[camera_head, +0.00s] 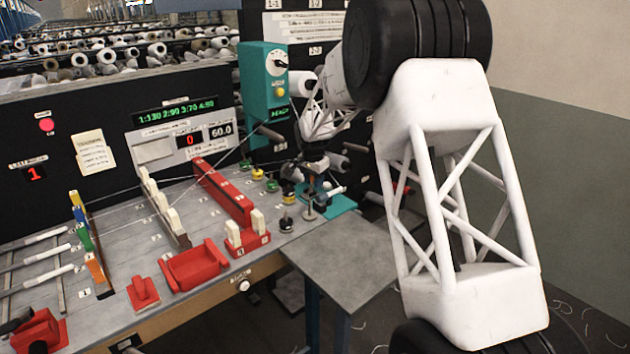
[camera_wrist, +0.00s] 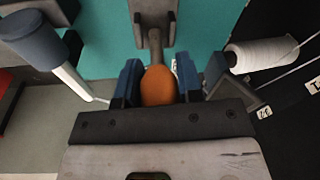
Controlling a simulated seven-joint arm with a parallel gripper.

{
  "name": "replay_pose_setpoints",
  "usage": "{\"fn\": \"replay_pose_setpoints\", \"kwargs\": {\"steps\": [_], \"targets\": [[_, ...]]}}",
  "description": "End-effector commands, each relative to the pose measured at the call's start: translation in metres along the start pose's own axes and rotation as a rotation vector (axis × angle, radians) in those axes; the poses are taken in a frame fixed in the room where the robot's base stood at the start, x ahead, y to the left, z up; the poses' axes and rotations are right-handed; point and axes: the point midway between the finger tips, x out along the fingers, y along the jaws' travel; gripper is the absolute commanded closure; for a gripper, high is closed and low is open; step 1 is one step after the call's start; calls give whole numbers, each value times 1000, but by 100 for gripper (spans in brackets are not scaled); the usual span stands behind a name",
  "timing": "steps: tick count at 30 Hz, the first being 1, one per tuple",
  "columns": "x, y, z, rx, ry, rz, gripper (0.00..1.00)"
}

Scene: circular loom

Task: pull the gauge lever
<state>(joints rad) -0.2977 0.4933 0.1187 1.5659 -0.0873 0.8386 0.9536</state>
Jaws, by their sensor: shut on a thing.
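The gauge lever shows in the wrist view as a dark shaft (camera_wrist: 155,45) with an orange knob (camera_wrist: 158,86), on a grey mount in front of a teal surface. My gripper (camera_wrist: 156,84) has its blue fingers on both sides of the orange knob and is shut on it. In the head view my gripper (camera_head: 316,172) is small and dark, low by the teal stand, and the knob cannot be made out there. The teal gauge box (camera_head: 265,85) with a round dial (camera_head: 277,61) stands at upper middle.
A white spool (camera_wrist: 262,54) sits right of my gripper in the wrist view, and a white rod with a blue-grey end (camera_wrist: 35,40) is at the left. In the head view, a red rail (camera_head: 225,195) and several small spools lie left of my gripper. A grey side table (camera_head: 340,260) is clear.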

Motion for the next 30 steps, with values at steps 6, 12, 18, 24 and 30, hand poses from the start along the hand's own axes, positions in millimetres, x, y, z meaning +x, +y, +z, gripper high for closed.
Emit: {"fn": "replay_pose_setpoints", "kwargs": {"steps": [6, 12, 18, 24, 30], "targets": [[-4, -2, 6, -13, 117, 20, 100], [-6, -3, 12, -23, 236, 41, 100], [-8, -4, 18, -32, 354, 62, 100], [-8, -6, 23, -41, 464, 82, 100], [-9, -6, 27, -48, 551, 98, 100]]}}
